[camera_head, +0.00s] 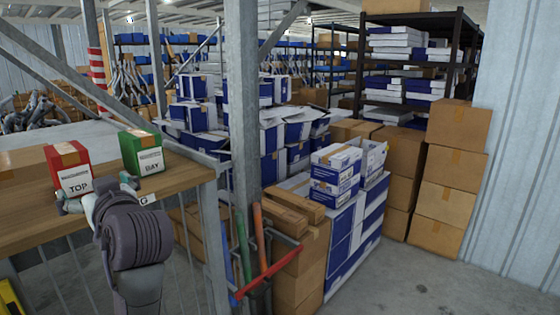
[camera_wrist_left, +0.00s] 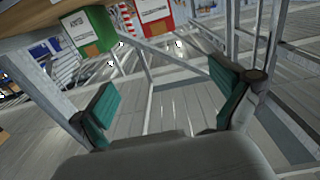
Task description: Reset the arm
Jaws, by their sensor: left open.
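My left gripper (camera_head: 98,194) is at the table's front edge, with its arm coming up from below. Its two teal-padded fingers are spread wide apart and nothing is between them, as the left wrist view (camera_wrist_left: 163,102) also shows. A red box (camera_head: 69,169) marked TOP stands upright on the table just beyond the left finger. A green box (camera_head: 142,152) marked BAY stands to its right, beyond the right finger. In the left wrist view the green box (camera_wrist_left: 88,31) and the red box (camera_wrist_left: 155,12) are at the top, apart from the fingers. My right gripper is out of view.
The wooden table (camera_head: 188,172) ends at a grey steel post (camera_head: 243,110). Beyond it are stacked blue-and-white cartons (camera_head: 335,170), brown boxes (camera_head: 447,180) and a dark shelf rack (camera_head: 466,48). Bare floor is clear at lower right.

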